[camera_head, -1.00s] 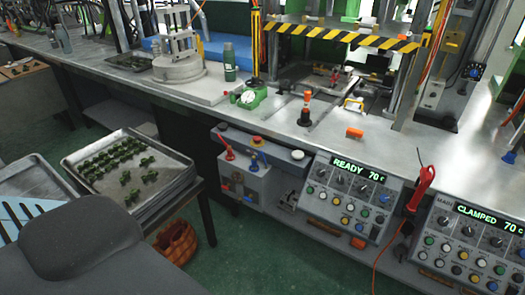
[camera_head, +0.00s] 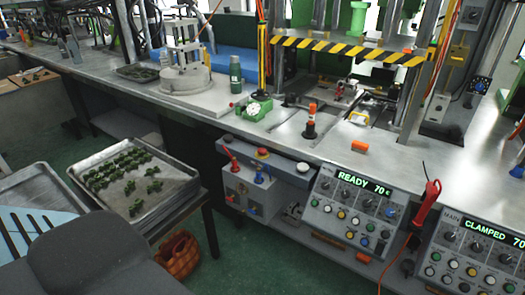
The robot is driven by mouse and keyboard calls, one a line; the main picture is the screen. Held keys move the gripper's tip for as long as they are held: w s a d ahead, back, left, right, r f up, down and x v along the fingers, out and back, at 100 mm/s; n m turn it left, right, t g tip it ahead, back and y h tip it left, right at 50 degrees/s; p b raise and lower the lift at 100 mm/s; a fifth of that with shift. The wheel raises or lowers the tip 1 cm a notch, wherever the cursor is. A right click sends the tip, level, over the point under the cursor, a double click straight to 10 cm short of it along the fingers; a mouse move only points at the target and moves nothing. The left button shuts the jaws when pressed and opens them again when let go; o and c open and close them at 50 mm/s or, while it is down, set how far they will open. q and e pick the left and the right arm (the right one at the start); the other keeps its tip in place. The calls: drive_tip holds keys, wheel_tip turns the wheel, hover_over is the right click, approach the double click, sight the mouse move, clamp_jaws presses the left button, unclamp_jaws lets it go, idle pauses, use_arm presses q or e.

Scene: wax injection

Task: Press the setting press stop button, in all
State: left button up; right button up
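Two grey control panels stand along the bench front. The left panel (camera_head: 352,212) has a green display reading READY 70 C, with knobs and coloured buttons below. The right panel (camera_head: 474,252) is marked MAIN, reads CLAMPED 70, and is cut off by the right edge. The button labels are too small to read, so I cannot tell which one is the setting press stop button. Neither of my grippers is in view.
A press with a yellow-black striped bar (camera_head: 350,50) stands on the bench. A red tool (camera_head: 427,203) on a cord hangs between the panels. A metal tray (camera_head: 178,190) of green pieces and a wicker basket (camera_head: 177,255) are left. A dark grey rounded shape fills the lower left.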

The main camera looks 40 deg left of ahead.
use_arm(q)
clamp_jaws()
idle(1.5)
